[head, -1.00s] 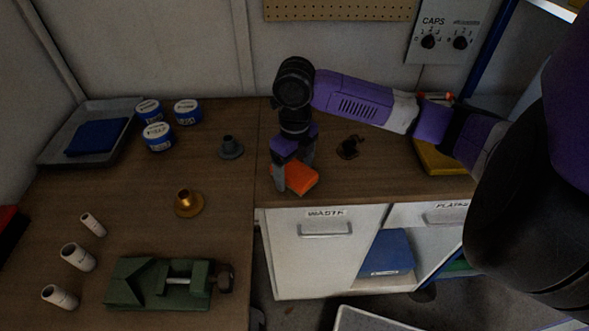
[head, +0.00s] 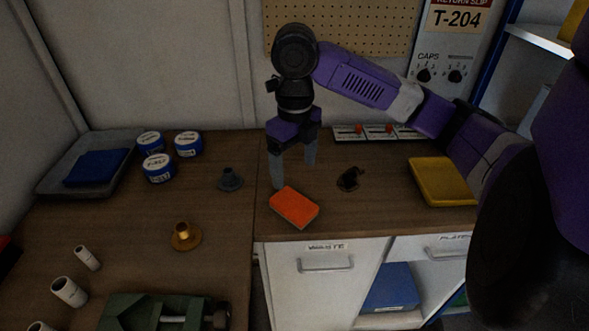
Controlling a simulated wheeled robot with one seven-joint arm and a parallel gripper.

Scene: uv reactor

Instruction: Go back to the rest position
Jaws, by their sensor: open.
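My gripper (head: 294,174) is open and empty, pointing down above the wooden bench. Its fingers are apart, behind and a little above an orange block (head: 294,207) that lies flat near the bench's front edge. My purple arm reaches in from the right side of the picture. No object is between the fingers.
A grey flanged part (head: 230,180), a brass flanged part (head: 185,237) and a dark small part (head: 350,179) stand near the gripper. A yellow tray (head: 441,182) is at right. Blue-white tins (head: 157,167), a grey tray (head: 51,180) and a green vise (head: 150,311) are left.

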